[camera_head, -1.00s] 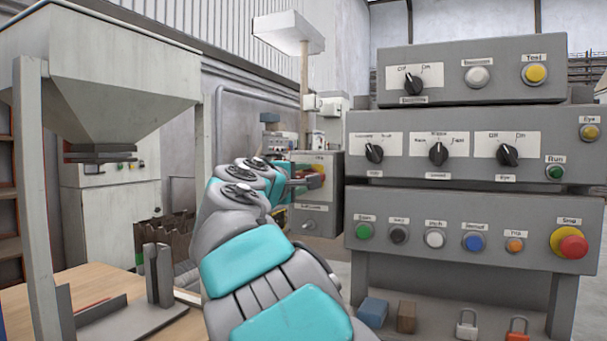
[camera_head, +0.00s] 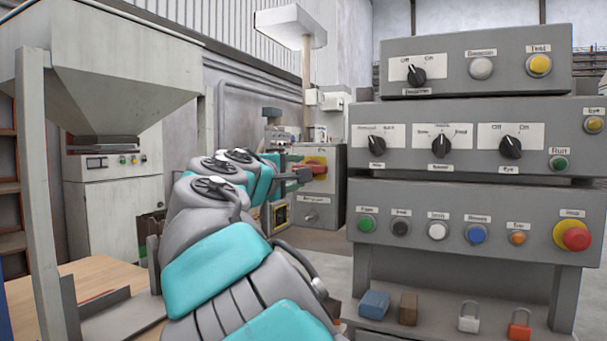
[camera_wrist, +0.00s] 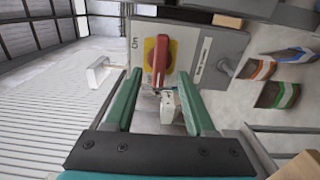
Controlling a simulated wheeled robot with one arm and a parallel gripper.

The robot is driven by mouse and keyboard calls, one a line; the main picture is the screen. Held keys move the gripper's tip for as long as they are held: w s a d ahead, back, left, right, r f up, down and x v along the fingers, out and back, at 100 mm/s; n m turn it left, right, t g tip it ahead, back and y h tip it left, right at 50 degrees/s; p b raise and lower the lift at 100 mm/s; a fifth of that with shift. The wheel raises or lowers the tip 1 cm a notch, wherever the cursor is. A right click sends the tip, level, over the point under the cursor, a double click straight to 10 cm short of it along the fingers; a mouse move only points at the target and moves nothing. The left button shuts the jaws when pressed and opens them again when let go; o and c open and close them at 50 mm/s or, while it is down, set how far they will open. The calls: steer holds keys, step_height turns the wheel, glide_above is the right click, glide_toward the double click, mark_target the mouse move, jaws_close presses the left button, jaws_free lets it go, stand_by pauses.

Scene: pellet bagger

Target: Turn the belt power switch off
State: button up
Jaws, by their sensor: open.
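The belt power switch appears to be the red rotary handle (camera_head: 318,170) on a yellow plate, on the front of a grey box behind my arm. In the wrist view the red handle (camera_wrist: 160,60) is large and lies roughly along the direction of my fingers. My gripper (camera_wrist: 159,76) is open, with its two green fingertips to the left and right of the handle's near end. I cannot tell whether they reach around it or stop short. No contact shows. In the head view my gripper (camera_head: 291,176) is partly hidden by my wrist and overlaps the switch's left side.
A grey control console (camera_head: 470,225) with knobs and buttons stands close on the right. A hopper (camera_head: 105,80) and wooden table (camera_head: 105,268) are at left. A second, lower knob (camera_head: 311,215) is on the switch box.

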steer(key=v, duration=0.3)
steer(key=shift+d, duration=0.1)
